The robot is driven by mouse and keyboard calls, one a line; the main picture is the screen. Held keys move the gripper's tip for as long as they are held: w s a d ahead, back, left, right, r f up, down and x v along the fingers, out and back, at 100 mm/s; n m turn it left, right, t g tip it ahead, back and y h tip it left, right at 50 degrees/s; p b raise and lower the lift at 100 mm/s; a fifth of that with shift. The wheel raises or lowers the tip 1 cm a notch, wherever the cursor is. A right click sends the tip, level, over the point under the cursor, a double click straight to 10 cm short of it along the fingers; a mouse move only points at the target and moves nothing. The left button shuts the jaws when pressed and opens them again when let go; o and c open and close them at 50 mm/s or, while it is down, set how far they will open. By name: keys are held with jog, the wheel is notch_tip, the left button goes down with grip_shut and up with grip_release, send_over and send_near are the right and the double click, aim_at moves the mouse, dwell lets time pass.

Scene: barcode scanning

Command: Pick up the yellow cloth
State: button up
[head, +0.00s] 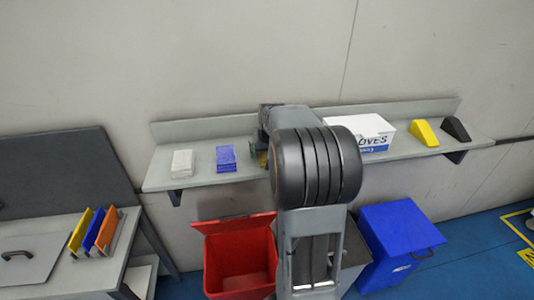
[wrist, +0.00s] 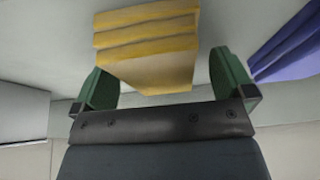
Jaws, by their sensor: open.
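The yellow cloth (wrist: 150,45) is a folded stack on the grey shelf, large in the wrist view. My gripper (wrist: 165,85) is open, with one green finger on each side of the cloth's near end.
A blue cloth stack (head: 226,158) and a white one (head: 182,163) lie left on the shelf (head: 205,181). A glove box (head: 362,131), a yellow wedge (head: 424,133) and a black wedge (head: 455,129) stand right. Red (head: 236,255) and blue (head: 401,245) bins are below.

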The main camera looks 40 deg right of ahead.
jog(key=c, duration=1)
jog(key=shift+r, duration=0.1)
jog(key=shift+r, duration=0.5)
jog(key=s+r, duration=0.1)
jog(key=r, duration=0.1)
jog(key=s+r+b, duration=0.1)
jog(key=s+r, duration=0.1)
jog(key=r, duration=0.1)
jog(key=s+r+b, duration=0.1)
jog(key=r, duration=0.1)
jog(key=shift+s+r, duration=0.15)
jog(key=shift+s, duration=0.25)
jog(key=s+r+b, duration=0.2)
jog(key=s+r, duration=0.2)
jog(key=s, duration=0.5)
jog(key=shift+s+r+b, duration=0.15)
jog(key=shift+r+b, duration=0.1)
jog(key=shift+b, duration=0.1)
jog(key=shift+a, duration=0.1)
